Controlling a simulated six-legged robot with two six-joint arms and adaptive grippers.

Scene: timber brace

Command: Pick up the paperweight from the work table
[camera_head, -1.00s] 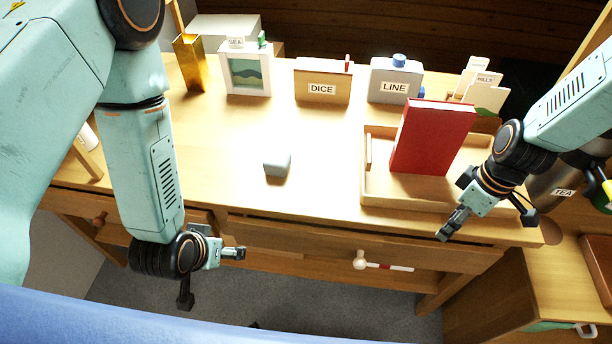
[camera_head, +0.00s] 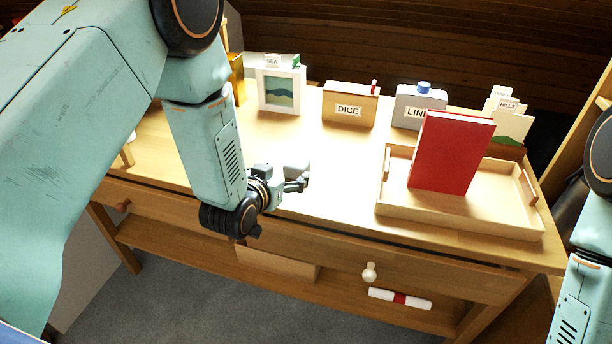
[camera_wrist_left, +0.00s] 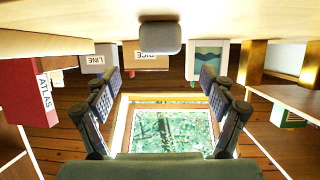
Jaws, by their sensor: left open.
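The paperweight (camera_head: 297,167) is a small grey block with rounded edges on the work table (camera_head: 340,165), near its front edge. In the head view my left gripper (camera_head: 298,182) is just in front of it and hides its lower part. In the left wrist view, which is upside down, the paperweight (camera_wrist_left: 160,38) shows beyond the fingers and near the middle. My left gripper (camera_wrist_left: 162,85) is open there, with nothing between its fingertips. I cannot tell the exact gap to the block. My right arm shows at the right edge, but its gripper is out of view.
A wooden tray (camera_head: 480,219) with a red book (camera_head: 450,152) stands to the right. A picture frame (camera_head: 280,92), the DICE box (camera_head: 350,104) and the LINE box (camera_head: 419,106) stand along the back. The table middle behind the paperweight is clear.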

